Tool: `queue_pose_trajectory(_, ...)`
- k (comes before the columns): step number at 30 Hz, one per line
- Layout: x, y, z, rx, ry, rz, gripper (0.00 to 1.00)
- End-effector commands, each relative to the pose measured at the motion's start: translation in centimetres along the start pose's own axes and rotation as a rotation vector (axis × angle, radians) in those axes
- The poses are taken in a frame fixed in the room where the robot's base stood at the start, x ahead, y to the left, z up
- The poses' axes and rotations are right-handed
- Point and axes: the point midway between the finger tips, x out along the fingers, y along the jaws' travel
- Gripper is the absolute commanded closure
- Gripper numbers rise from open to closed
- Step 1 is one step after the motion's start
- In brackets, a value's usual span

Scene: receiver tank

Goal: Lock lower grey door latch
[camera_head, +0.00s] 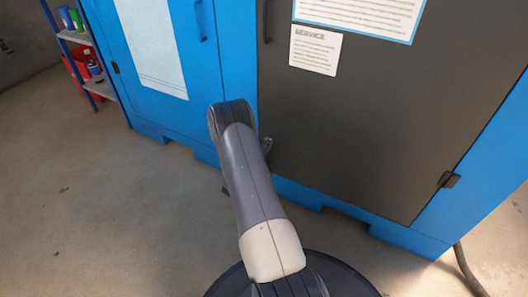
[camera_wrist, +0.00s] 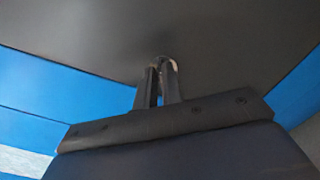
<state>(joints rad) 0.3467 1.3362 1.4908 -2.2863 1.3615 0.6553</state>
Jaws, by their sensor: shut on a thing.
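The grey door (camera_head: 370,130) stands closed in the blue cabinet front in the head view. It fills the top of the wrist view (camera_wrist: 90,35). My gripper (camera_wrist: 160,72) is at the door face in the wrist view, its two dark fingers close together. They are shut on the lower grey door latch (camera_wrist: 174,65), of which only a small pale edge shows at the fingertips. The fingers hide most of the latch, so its angle cannot be told.
A blue door (camera_head: 170,60) with a white sheet is left of the grey door. A hinge (camera_head: 449,180) sits at the grey door's lower right. A shelf (camera_head: 75,36) stands at the far left, and a hose (camera_head: 466,270) lies at right. The floor at left is clear.

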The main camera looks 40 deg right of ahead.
Motion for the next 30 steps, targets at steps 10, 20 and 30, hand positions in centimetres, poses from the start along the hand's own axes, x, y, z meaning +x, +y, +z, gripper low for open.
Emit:
queue_pose_trajectory(10, -0.01, -0.49, -0.04, 0.322, 0.0, -0.002, 1.0)
queue_pose_trajectory(20, -0.01, -0.77, -0.19, 0.562, 0.0, -0.003, 1.0)
queue_pose_trajectory(30, -0.01, -0.89, -0.29, 0.679, 0.0, -0.003, 1.0)
